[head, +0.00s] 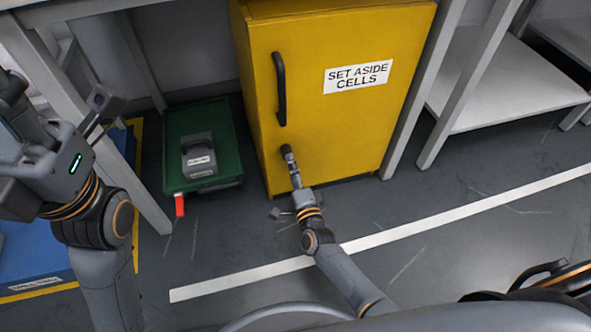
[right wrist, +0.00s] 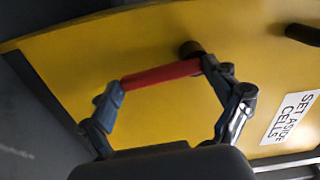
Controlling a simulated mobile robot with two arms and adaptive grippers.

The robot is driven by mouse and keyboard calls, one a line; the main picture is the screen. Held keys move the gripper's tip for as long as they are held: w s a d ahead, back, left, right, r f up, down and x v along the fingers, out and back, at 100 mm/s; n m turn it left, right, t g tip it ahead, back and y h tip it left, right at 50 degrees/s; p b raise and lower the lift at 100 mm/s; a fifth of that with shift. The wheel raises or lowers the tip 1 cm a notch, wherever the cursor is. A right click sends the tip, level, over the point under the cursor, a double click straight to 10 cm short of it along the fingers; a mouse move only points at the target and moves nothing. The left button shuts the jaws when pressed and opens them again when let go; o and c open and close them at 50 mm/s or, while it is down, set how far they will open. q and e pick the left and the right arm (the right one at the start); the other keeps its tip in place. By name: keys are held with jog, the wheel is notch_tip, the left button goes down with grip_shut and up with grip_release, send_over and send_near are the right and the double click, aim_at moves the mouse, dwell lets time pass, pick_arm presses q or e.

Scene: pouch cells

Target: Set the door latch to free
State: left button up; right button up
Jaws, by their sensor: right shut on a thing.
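The yellow cabinet door (head: 345,95) is shut and bears a "SET ASIDE CELLS" label. Its latch is a red lever (right wrist: 160,76) with a dark round pivot (right wrist: 190,48), seen in the right wrist view. My right gripper (right wrist: 163,78) is shut on the red lever, one finger at each end of it. In the head view my right gripper (head: 291,160) is at the door's lower left, below the black door handle (head: 281,88), and hides the lever. My left gripper (head: 104,108) is raised at the left, away from the cabinet; its finger opening is unclear.
A green tray (head: 176,122) with a grey device (head: 198,157) lies on the floor left of the cabinet, a red tag (head: 180,206) at its front. Grey shelving (head: 510,85) stands at the right. The floor in front is clear, with a white line (head: 440,216).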

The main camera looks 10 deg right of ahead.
jog(key=shift+a+f+m, duration=0.1)
jog(key=shift+m, duration=0.3)
dwell(0.3)
jog(key=o, duration=1.4)
jog(key=shift+o, duration=0.2)
